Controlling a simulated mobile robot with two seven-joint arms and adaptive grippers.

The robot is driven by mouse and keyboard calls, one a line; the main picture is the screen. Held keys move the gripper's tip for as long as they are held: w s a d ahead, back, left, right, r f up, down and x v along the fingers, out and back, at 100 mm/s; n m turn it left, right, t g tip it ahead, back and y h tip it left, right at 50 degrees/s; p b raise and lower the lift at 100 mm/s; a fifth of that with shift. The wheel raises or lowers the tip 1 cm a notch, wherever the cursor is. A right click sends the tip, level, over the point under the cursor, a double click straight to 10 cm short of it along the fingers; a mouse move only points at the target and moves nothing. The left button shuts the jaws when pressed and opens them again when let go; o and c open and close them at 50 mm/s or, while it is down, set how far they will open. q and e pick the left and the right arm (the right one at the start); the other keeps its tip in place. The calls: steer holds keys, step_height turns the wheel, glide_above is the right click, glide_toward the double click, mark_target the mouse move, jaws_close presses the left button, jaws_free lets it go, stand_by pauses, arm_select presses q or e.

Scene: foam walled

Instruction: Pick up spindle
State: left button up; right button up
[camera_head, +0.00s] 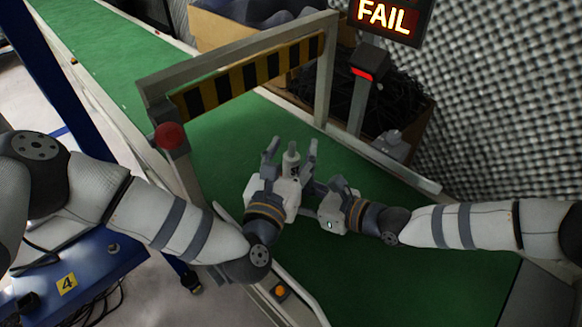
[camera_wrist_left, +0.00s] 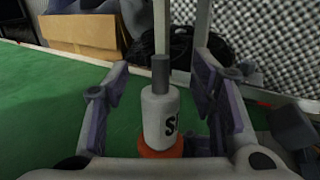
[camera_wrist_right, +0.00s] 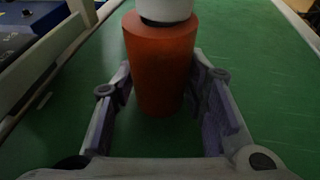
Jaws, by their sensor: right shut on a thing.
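The spindle (camera_head: 292,162) is a white cylinder with dark lettering, a grey tip and an orange lower part. In the left wrist view the spindle (camera_wrist_left: 160,115) stands upright between the fingers of my left gripper (camera_wrist_left: 160,95), which is open with a gap on both sides. My left gripper (camera_head: 290,152) partly hides the spindle's lower part in the head view. In the right wrist view my right gripper (camera_wrist_right: 160,95) is shut on the orange part of the spindle (camera_wrist_right: 160,60). In the head view its fingers are largely hidden behind my left gripper.
The green conveyor belt (camera_head: 420,275) runs under both grippers. A black-and-yellow striped barrier (camera_head: 250,75) spans it, with a red button (camera_head: 170,136) on its near post. A FAIL sign (camera_head: 388,18) and a bin of dark items (camera_head: 405,105) stand beyond. Foam covers the wall (camera_head: 500,110).

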arm_select(q)
jaws_close()
step_height(320, 180, up, 18)
arm_select(e)
steer(key=o, duration=0.9)
steer(key=shift+o, duration=0.2)
